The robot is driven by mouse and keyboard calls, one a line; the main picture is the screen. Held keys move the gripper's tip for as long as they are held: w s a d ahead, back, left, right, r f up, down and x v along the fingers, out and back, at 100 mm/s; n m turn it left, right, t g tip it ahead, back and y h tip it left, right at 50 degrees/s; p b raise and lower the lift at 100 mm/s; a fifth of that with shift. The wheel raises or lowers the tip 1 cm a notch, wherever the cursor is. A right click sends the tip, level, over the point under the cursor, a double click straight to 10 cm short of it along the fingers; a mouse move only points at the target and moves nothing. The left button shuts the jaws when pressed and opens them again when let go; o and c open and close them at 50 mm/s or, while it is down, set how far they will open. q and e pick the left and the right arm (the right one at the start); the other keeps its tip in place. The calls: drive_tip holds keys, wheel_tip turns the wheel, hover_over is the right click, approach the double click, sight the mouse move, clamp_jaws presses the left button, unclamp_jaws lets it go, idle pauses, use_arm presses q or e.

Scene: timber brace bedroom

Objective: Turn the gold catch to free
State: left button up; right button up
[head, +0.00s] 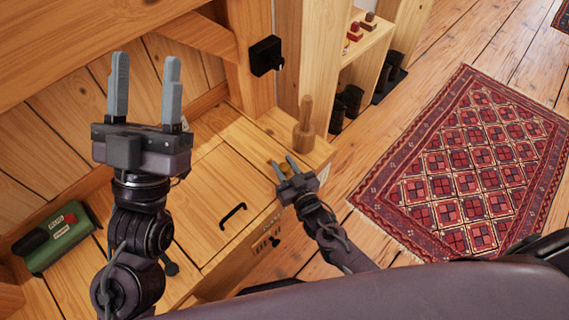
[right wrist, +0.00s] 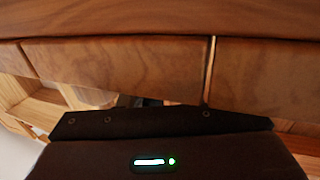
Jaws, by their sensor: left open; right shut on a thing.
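My right gripper (head: 284,164) is at the right end of the wooden cabinet top, beside the peg-like wooden handle. It is shut on the gold catch (head: 287,169), of which only a small gold patch shows between the fingers. How far the catch is turned cannot be told. The right wrist view shows wooden boards and a dark housing with a small green light, but not the catch. My left gripper (head: 145,75) is open and empty, raised over the left part of the cabinet, with its fingers pointing up in the picture.
The cabinet top has a panel with a black handle (head: 232,215). A wooden peg (head: 303,128) stands near its right corner. A green box (head: 53,238) lies at left. A black fitting (head: 265,56) is on the post. A red rug (head: 470,165) covers the floor at right.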

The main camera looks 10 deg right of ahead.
sight(287, 171)
use_arm(q)
drive_tip(key=shift+w+d+f+g+y, duration=0.25)
drive_tip(key=shift+w+f+y, duration=0.2)
drive_tip(key=shift+f, duration=0.3)
use_arm(e)
drive_tip(key=shift+m+h, duration=0.4)
drive_tip(key=shift+h, duration=0.2)
drive_tip(key=o, duration=0.9)
drive_tip(key=shift+o, duration=0.2)
drive_tip(key=shift+s, duration=0.1)
drive_tip(key=s, duration=0.1)
drive_tip(key=s+p, duration=0.1)
drive_tip(key=s, duration=0.1)
drive_tip(key=shift+d, duration=0.3)
drive_tip(key=s, duration=0.2)
drive_tip(key=s+p, duration=0.1)
drive_tip(key=s, duration=0.1)
drive_tip(key=shift+d, duration=0.35)
use_arm(q)
wheel_tip(287, 171, down, 15)
drive_tip(key=w+d+g+y, duration=0.2)
drive_tip(key=g+y, duration=0.1)
drive_tip(key=g, duration=0.5)
drive_tip(key=shift+w, duration=0.4)
use_arm(e)
drive_tip(key=shift+s, duration=0.3)
use_arm(q)
drive_tip(key=shift+s, duration=0.1)
use_arm(e)
drive_tip(key=shift+s, duration=0.1)
